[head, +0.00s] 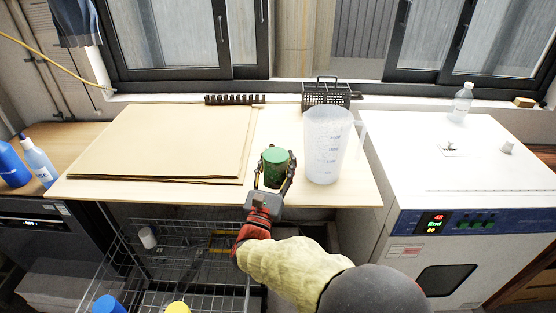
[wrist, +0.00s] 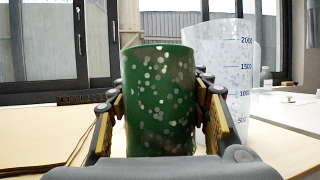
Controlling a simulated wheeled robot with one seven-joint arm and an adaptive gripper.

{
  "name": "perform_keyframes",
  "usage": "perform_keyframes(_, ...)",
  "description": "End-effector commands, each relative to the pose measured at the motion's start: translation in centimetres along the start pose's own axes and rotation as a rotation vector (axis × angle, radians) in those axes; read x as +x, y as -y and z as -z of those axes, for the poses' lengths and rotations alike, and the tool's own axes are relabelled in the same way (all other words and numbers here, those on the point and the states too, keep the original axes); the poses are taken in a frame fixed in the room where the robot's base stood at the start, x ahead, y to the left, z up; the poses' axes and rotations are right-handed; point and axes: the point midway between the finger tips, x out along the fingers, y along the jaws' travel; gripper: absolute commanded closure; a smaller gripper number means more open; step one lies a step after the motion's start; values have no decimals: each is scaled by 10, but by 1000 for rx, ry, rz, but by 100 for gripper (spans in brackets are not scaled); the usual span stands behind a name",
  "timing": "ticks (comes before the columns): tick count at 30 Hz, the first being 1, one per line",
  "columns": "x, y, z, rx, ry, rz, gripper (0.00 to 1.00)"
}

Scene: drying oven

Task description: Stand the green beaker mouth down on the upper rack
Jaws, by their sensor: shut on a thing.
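The green beaker (head: 276,156) is in my gripper (head: 273,177), near the front edge of the wooden table. In the wrist view the beaker (wrist: 160,98) is dark green with pale spots and stands about vertical between the two fingers (wrist: 158,118). My gripper is shut on its sides. Its upper end looks like a plain lighter green disc in the head view; I cannot tell whether this is mouth or base. A wire rack (head: 185,228) lies below the table front at lower left, partly hidden by my arm.
A large clear measuring jug (head: 325,150) stands just right of the beaker. Flat brown cardboard (head: 160,140) covers the table's left side. A black wire basket (head: 326,95) is behind. A white oven (head: 450,210) stands at right. A small white cup (head: 147,237) is by the rack.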

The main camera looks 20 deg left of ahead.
Motion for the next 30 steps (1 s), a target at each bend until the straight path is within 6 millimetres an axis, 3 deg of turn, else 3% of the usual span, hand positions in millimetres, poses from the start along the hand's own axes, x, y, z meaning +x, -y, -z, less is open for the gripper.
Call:
perform_keyframes(8, -2, 0, 6, -1, -2, -1, 85)
perform_keyframes(30, -21, 0, 51, 0, 0, 0, 85)
